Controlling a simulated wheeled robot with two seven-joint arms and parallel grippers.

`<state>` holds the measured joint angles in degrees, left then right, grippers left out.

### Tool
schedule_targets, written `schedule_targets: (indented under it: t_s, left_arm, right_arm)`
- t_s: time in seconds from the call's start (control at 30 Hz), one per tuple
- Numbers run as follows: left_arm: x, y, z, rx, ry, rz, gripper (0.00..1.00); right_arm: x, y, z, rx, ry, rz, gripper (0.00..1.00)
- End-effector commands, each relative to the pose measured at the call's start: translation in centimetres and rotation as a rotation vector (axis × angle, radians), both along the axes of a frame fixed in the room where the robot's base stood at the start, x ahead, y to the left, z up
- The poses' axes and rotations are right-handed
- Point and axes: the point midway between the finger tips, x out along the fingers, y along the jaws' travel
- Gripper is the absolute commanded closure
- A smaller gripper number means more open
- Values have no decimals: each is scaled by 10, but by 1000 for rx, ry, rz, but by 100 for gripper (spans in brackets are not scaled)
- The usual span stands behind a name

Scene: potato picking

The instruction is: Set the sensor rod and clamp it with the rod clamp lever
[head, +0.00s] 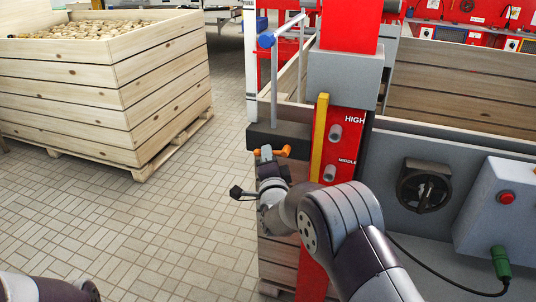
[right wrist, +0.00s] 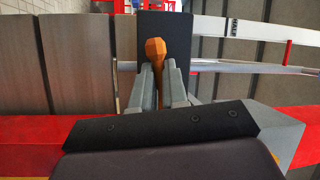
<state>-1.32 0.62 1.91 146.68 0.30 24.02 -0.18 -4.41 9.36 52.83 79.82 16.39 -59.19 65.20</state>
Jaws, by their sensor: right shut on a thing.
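In the right wrist view the rod (right wrist: 235,67) runs sideways from the block (right wrist: 178,28). The orange rod clamp lever (head: 284,151) is at the block's lower front. My right gripper (head: 266,157) is shut on the lever, whose round orange end (right wrist: 155,47) shows past the fingers (right wrist: 158,88). My left gripper is out of view.
A grey panel (head: 390,145) has a black rotary switch (head: 424,187). A wooden crate of potatoes (head: 150,75) stands left, with clear tiled floor between.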

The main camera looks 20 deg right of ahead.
Motion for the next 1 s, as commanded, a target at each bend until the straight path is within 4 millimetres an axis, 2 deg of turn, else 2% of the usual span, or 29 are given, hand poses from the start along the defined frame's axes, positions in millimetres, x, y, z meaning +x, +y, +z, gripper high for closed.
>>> schedule_targets:
  t_s: [0.47, 1.0]
  left_arm:
    - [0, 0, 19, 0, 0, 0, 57]
    - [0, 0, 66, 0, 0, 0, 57]
  right_arm:
    - [-6, -7, -16, -371, 257, 4, 100]
    - [-16, -20, -27, -775, 532, 6, 100]
